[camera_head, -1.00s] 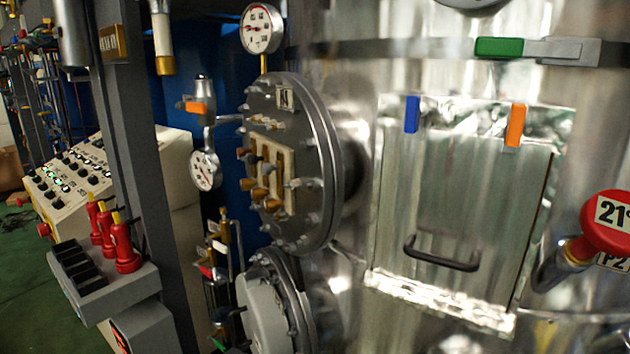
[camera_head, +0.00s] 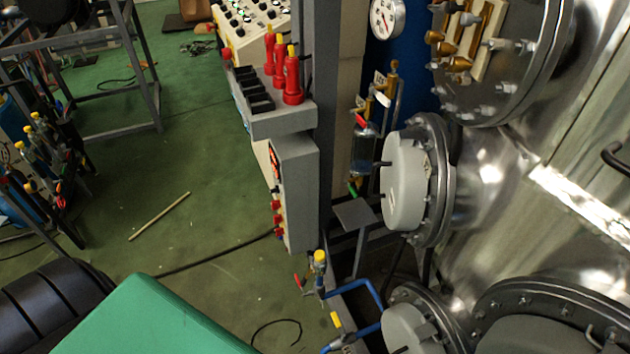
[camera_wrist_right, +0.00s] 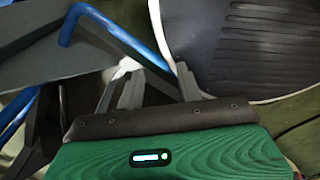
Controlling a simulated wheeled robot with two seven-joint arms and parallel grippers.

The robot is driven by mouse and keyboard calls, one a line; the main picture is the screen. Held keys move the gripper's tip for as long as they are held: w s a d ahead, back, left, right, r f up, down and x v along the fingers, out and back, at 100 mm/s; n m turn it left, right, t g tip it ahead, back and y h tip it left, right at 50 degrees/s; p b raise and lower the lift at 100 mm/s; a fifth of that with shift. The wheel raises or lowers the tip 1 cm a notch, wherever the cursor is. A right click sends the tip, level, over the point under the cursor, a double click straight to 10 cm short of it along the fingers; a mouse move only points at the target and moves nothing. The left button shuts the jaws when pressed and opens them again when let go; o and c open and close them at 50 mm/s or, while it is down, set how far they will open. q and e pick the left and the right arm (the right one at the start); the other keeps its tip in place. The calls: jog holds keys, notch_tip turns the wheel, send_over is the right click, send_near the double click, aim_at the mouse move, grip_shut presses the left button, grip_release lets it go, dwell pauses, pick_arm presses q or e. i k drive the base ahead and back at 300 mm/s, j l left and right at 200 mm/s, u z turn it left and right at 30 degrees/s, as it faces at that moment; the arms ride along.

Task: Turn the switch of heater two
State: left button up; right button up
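In the head view a grey round cap (camera_head: 403,182) with a small dark knob (camera_head: 385,164) on its left face stands out from a flange at the steel vessel. A second such cap (camera_head: 404,329) shows lower, at the bottom edge. I cannot read a label saying which is heater two. A grey control box (camera_head: 296,195) with red knobs is on the post to the left. In the wrist view my right gripper (camera_wrist_right: 155,90) has its fingers apart with nothing between them. Neither gripper shows in the head view, so its distance from the caps cannot be told.
Blue pipes (camera_head: 370,291) with yellow-capped valves (camera_head: 319,257) stand low near the post. A red-handled switch block (camera_head: 283,118) sits above the control box. A dark ribbed surface (camera_wrist_right: 235,40) is close in the wrist view. Green floor (camera_head: 215,210) is open to the left.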

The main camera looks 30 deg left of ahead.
aim_at(278, 219)
jog(key=j+u, duration=0.15)
jog(key=j, duration=0.3)
jog(key=i+j+u, duration=0.15)
jog(key=j, duration=0.3)
jog(key=i+l+u, duration=0.1)
jog(key=u, duration=0.35)
jog(key=l+u, duration=0.3)
jog(key=u, duration=0.15)
jog(key=i, duration=0.05)
